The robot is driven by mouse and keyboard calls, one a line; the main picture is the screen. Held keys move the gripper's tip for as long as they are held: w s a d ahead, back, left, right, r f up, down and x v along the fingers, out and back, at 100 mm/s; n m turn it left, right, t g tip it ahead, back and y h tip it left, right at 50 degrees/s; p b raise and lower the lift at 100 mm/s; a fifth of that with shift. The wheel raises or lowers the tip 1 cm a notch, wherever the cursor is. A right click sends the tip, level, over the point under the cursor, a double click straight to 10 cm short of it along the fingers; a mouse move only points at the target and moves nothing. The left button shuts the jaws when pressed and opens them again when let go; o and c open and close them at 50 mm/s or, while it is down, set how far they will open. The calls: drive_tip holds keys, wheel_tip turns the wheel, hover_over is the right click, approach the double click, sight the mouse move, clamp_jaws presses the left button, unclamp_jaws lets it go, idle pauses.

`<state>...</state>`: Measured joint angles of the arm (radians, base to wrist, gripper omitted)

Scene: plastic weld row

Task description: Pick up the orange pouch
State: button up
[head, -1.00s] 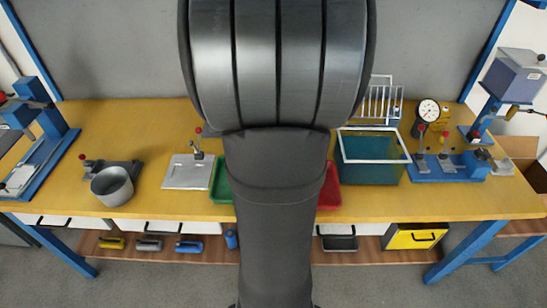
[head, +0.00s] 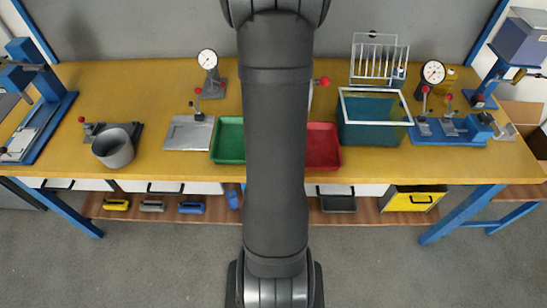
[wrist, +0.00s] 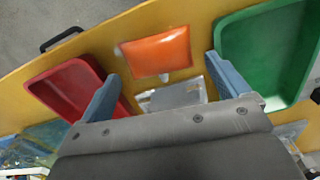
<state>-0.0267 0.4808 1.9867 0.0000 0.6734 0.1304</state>
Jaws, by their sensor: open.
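The orange pouch (wrist: 157,53) is a puffy, rounded rectangle lying on the yellow bench in the wrist view, between a red tray and a green tray. My gripper (wrist: 163,66) is open, its two blue-grey fingers apart, with the pouch showing between and just beyond the fingertips. Nothing is held. I cannot tell how high the fingers are above the pouch. In the head view my arm hides the pouch and the gripper.
The red tray (head: 322,147) and the green tray (head: 229,140) flank the space my arm covers. A teal bin (head: 373,134) with a white rim stands right, with a wire rack (head: 379,62) behind. A metal plate with a clamp (head: 188,133) and grey pot (head: 114,148) stand left.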

drive_tip(key=shift+d+f, duration=0.1)
drive_tip(key=shift+f, duration=1.7)
drive_tip(key=shift+c, duration=0.4)
drive_tip(key=c, duration=0.6)
drive_tip(key=shift+c, duration=0.3)
drive_tip(key=shift+r, duration=0.15)
drive_tip(key=shift+r, duration=0.55)
drive_tip(key=r, duration=0.3)
drive_tip(key=shift+s+d+r, duration=0.25)
drive_tip(key=shift+d, duration=0.15)
drive_tip(key=s+d+r, duration=0.5)
drive_tip(key=d+r, duration=0.1)
drive_tip(key=d, duration=0.3)
drive_tip(key=shift+s+d, duration=0.15)
drive_tip(key=shift+s, duration=0.05)
